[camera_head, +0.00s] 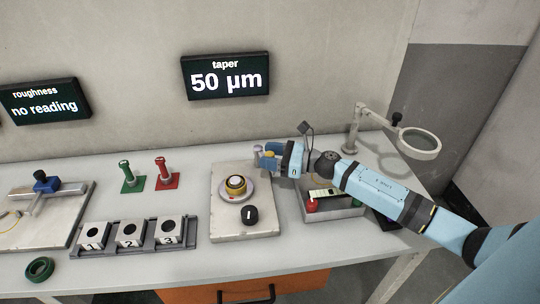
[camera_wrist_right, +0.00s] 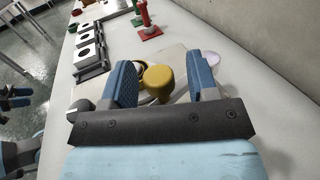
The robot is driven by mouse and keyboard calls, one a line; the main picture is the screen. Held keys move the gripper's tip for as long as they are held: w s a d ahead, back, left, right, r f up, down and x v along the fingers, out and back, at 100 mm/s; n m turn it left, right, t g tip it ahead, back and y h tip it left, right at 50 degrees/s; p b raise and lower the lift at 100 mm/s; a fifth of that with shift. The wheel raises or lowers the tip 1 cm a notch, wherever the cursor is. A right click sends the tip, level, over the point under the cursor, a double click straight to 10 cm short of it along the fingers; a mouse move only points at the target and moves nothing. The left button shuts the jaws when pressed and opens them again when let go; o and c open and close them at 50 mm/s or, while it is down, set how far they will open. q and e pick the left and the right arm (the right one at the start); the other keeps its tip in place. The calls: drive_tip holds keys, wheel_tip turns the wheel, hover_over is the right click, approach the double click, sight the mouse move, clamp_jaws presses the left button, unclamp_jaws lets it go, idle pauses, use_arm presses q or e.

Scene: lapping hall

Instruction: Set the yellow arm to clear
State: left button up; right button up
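The lapping plate (camera_head: 224,217) stands mid-table with a round station (camera_head: 236,187) ringed in yellow and a black knob (camera_head: 250,215). My right gripper (camera_head: 268,161) is over the plate's back right corner. A yellow part (camera_head: 269,154) shows at its fingers; I take it for the yellow arm's end. The arm's remaining length is hidden. My left gripper seems to show small at the left edge of the wrist view (camera_wrist_right: 16,97); its opening is unclear.
The taper display (camera_head: 226,77) reads 50 µm; the roughness display (camera_head: 45,101) reads no reading. A numbered block rack (camera_head: 190,239), green (camera_head: 128,178) and red (camera_head: 164,174) handles stand left. A tray (camera_head: 352,211) lies under my right arm, with a magnifier (camera_head: 420,141) behind.

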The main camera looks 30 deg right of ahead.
drive_tip(key=shift+s+d, duration=0.2)
drive_tip(key=b+v, duration=0.1)
drive_tip(key=v, duration=1.1)
drive_tip(key=shift+b, duration=0.3)
use_arm(q)
drive_tip(key=shift+f, duration=0.25)
use_arm(e)
drive_tip(key=shift+s+d, duration=0.45)
use_arm(q)
drive_tip(key=shift+w+d, duration=0.1)
drive_tip(key=shift+d, duration=0.1)
